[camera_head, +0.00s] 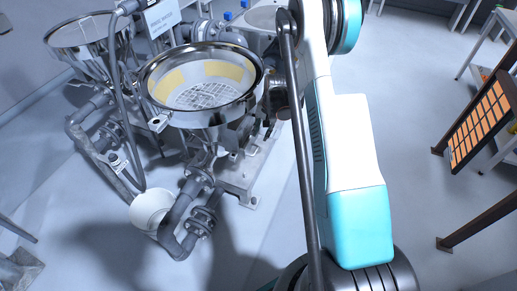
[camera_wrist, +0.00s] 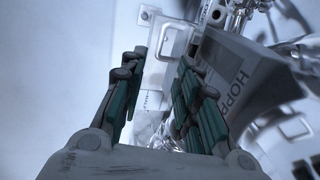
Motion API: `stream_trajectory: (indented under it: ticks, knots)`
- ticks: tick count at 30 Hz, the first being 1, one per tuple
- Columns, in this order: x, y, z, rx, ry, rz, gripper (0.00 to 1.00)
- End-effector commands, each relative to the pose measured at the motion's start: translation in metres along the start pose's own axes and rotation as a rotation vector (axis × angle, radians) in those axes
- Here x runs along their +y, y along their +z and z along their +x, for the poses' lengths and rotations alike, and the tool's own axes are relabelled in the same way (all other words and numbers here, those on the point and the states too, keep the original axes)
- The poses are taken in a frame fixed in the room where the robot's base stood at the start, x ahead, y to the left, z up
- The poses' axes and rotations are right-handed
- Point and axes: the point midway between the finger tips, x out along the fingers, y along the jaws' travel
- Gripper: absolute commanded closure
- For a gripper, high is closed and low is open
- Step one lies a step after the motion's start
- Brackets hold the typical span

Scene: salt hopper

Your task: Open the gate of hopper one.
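In the wrist view my gripper (camera_wrist: 160,62) is open, its green-padded fingers apart. A pale metal box-like part with a raised rectangular plate (camera_wrist: 178,40) lies in line with the gap between the fingertips. I cannot tell whether it is the gate or whether the fingers touch it. A grey label plate reading "HOPP" (camera_wrist: 238,72) is just right of the right finger; its number is hidden. In the head view a round steel hopper (camera_head: 205,88) with a yellow band and a grid inside stands at centre left. A second hopper (camera_head: 88,35) stands at the upper left. My gripper is hidden there.
Grey pipes and valves (camera_head: 185,215) run below the hoppers, with a white bucket (camera_head: 150,207) beside them. A small sign (camera_head: 163,17) stands behind. A rack with orange panels (camera_head: 480,122) is at the right. Floor (camera_head: 420,70) between my arm and the rack is clear.

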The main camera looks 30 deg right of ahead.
Motion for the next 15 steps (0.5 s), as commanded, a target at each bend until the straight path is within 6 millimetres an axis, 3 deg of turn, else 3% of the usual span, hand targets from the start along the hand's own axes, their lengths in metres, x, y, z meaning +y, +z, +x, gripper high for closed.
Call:
stream_trajectory:
  ticks: [6,15]
  knots:
    - [0.0,0.0,0.046,0.0,-0.001,-0.001,0.7]
    - [0.0,0.0,0.1,0.001,-0.001,0.0,0.7]
